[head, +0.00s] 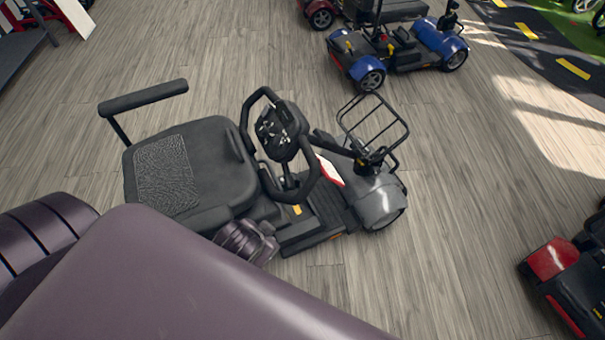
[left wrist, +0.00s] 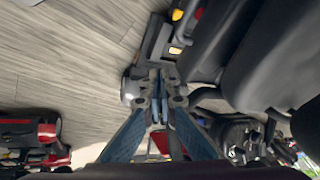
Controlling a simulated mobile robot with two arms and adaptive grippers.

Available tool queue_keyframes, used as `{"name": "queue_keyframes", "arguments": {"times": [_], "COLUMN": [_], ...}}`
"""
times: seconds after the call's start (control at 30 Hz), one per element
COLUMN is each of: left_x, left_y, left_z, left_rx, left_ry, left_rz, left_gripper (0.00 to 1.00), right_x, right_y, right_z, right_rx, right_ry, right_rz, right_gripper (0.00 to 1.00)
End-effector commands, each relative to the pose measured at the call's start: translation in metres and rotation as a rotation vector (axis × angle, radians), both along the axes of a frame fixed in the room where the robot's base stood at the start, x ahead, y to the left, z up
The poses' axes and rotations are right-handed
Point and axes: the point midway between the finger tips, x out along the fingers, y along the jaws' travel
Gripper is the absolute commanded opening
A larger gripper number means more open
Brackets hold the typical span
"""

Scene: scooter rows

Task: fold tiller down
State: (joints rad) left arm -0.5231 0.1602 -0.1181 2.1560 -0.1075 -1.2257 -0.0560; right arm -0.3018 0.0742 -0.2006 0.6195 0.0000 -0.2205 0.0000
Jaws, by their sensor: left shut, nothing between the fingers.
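The grey scooter stands on the wood floor in the middle of the head view. Its tiller (head: 280,132), with a black looped handlebar and a dark console, stands up between the seat (head: 175,165) and the front basket (head: 372,128). In the left wrist view, a dark console and bars (left wrist: 240,135) show at lower right. My left arm enters the head view from the lower left, its wrist low beside the scooter; its fingertips are hidden there. In the left wrist view, my left gripper (left wrist: 160,97) is shut and empty, pointing toward the scooter's lower body; contact is unclear. My right gripper is out of view.
A blue scooter (head: 395,48) stands at the back right, with a red one (head: 320,14) behind it. Another red scooter (head: 560,265) is at the right edge. Open wood floor (head: 450,180) lies right of the grey scooter.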

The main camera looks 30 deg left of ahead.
Motion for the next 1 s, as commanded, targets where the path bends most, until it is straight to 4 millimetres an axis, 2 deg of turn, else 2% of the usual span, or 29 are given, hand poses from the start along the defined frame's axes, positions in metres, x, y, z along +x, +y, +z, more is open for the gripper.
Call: {"name": "queue_keyframes", "arguments": {"times": [0.1, 0.2, 0.4, 0.53, 0.6, 0.67, 0.77, 0.83, 0.9, 1.0], "left_x": [0.035, 0.069, 0.129, 0.166, 0.183, 0.192, 0.199, 0.197, 0.19, 0.174], "left_y": [0.039, 0.07, 0.106, 0.109, 0.099, 0.086, 0.06, 0.045, 0.038, 0.044], "left_z": [0.046, 0.077, 0.136, 0.184, 0.208, 0.221, 0.225, 0.215, 0.195, 0.158], "left_rx": [0.162, 0.33, 0.674, 0.976, 1.163, 1.324, 1.571, 1.723, 1.846, 1.952], "left_ry": [-0.149, -0.274, -0.491, -0.633, -0.705, -0.753, -0.803, -0.812, -0.8, -0.747], "left_rz": [-0.073, -0.166, -0.402, -0.652, -0.833, -1.006, -1.323, -1.568, -1.828, -2.192], "left_gripper": [0.0, 0.0, 0.0, 0.0, 0.0, 0.0, 0.0, 0.0, 0.0, 0.0], "right_x": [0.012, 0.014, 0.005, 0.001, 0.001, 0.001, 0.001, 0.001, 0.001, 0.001], "right_y": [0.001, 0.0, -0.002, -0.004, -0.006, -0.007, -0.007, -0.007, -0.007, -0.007], "right_z": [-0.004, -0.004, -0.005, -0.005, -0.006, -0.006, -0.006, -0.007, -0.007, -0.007], "right_rx": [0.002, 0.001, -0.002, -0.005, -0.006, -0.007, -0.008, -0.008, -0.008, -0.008], "right_ry": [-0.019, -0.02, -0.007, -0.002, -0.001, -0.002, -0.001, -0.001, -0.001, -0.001], "right_rz": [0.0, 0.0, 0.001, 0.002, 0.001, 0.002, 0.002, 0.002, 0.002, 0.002], "right_gripper": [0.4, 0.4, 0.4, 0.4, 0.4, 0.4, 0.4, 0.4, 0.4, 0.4]}}
